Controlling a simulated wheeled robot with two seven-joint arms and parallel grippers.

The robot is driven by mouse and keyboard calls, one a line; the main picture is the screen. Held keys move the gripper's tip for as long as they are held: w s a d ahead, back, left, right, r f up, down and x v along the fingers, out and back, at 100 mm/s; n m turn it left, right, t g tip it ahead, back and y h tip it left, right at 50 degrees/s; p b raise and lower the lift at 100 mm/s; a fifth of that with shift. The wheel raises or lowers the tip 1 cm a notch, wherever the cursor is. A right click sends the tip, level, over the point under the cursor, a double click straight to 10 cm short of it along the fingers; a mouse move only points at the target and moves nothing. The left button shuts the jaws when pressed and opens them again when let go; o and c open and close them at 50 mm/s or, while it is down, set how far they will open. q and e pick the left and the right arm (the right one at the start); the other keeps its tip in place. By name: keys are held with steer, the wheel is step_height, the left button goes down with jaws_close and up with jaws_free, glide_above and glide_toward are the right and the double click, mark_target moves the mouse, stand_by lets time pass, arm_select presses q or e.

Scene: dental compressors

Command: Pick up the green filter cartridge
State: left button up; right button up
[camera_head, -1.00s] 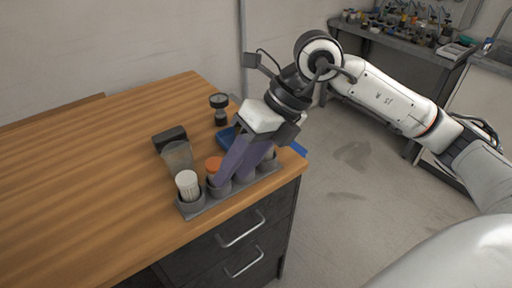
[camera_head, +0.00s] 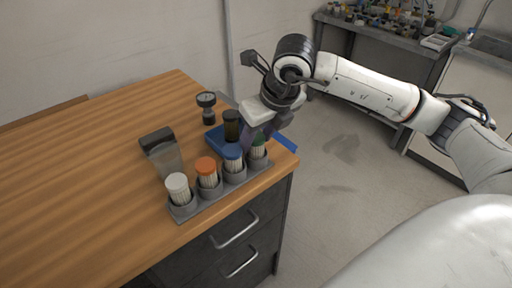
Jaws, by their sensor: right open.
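The green filter cartridge (camera_head: 258,147) stands upright in the right-end cup of a grey holder (camera_head: 219,197) at the table's front right corner. Its green top is partly hidden by my right gripper (camera_head: 256,137). The right gripper is open, with its purple-grey fingers at the green cartridge's top. I cannot tell whether they touch it. In the same holder stand a white cartridge (camera_head: 178,189), an orange-topped cartridge (camera_head: 207,171) and a blue-topped cartridge (camera_head: 233,160). My left gripper is out of view.
A blue tray (camera_head: 215,139) with a dark jar (camera_head: 232,124) stands behind the holder. A gauge (camera_head: 207,106) and a black-based scraper-like object (camera_head: 162,150) stand on the wooden table (camera_head: 80,180). The table's left side is clear.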

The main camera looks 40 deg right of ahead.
steer(key=shift+w+f, duration=0.2)
steer(key=shift+f, duration=0.4)
steer(key=c, duration=0.9)
